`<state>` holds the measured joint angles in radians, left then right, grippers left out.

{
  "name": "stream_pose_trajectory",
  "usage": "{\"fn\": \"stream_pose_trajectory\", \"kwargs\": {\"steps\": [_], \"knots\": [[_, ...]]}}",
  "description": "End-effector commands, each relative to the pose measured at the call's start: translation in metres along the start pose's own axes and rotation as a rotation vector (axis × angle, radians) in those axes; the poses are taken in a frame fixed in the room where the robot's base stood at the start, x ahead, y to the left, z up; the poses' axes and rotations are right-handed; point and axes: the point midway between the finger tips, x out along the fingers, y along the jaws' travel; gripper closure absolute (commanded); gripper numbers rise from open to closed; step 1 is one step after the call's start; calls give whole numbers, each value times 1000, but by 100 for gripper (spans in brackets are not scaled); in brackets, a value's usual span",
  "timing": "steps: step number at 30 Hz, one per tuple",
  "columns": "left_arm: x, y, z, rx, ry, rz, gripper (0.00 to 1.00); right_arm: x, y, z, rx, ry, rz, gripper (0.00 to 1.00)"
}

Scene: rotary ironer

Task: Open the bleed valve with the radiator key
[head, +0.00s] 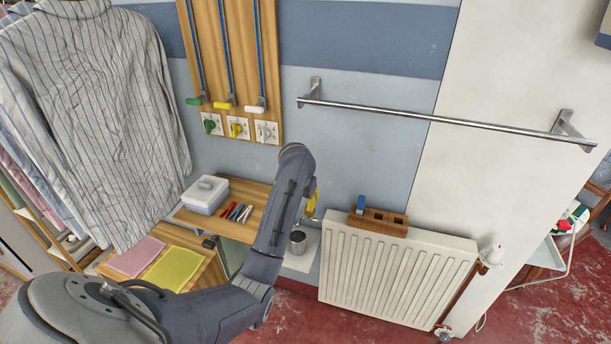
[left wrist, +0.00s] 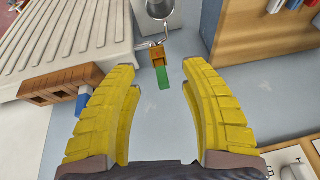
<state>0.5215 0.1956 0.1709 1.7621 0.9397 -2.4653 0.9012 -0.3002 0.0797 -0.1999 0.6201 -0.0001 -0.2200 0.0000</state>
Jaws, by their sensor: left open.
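My left gripper (head: 312,204) is beside the radiator's left end in the head view, mostly hidden behind my arm. In the left wrist view its yellow fingers (left wrist: 158,108) are wide open and empty. A small brass-coloured fitting with a green piece (left wrist: 164,76) shows beyond and between the fingertips, apart from them. It looks like the bleed valve with a green key on it, but I cannot be sure. The white radiator (head: 395,272) stands against the wall. A wooden holder (head: 380,222) on its top carries a blue piece (head: 361,203). My right gripper is not in view.
A metal cup (head: 298,241) is at the radiator's left end. A wooden shelf (head: 255,200) with a white box (head: 205,195) and several coloured tools stands to the left. A metal rail (head: 440,118) runs along the wall above the radiator.

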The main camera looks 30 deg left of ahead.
Motion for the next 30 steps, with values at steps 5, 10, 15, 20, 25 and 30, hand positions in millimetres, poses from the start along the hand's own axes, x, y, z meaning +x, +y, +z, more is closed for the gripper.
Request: {"fn": "stream_pose_trajectory", "kwargs": {"steps": [5, 10, 15, 20, 25, 30], "knots": [[-27, -7, -45, -63, -2, 50, 56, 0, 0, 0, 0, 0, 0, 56], [-42, -11, -65, -93, -4, 78, 56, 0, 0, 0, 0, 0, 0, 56], [-43, -13, -71, -101, -7, 84, 56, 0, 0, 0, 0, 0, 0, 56], [-31, -12, -70, -101, -9, 84, 56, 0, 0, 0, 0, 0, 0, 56], [-10, -10, -70, -100, -9, 82, 56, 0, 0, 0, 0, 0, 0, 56], [14, -8, -70, -101, -8, 82, 56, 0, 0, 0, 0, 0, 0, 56]]}}
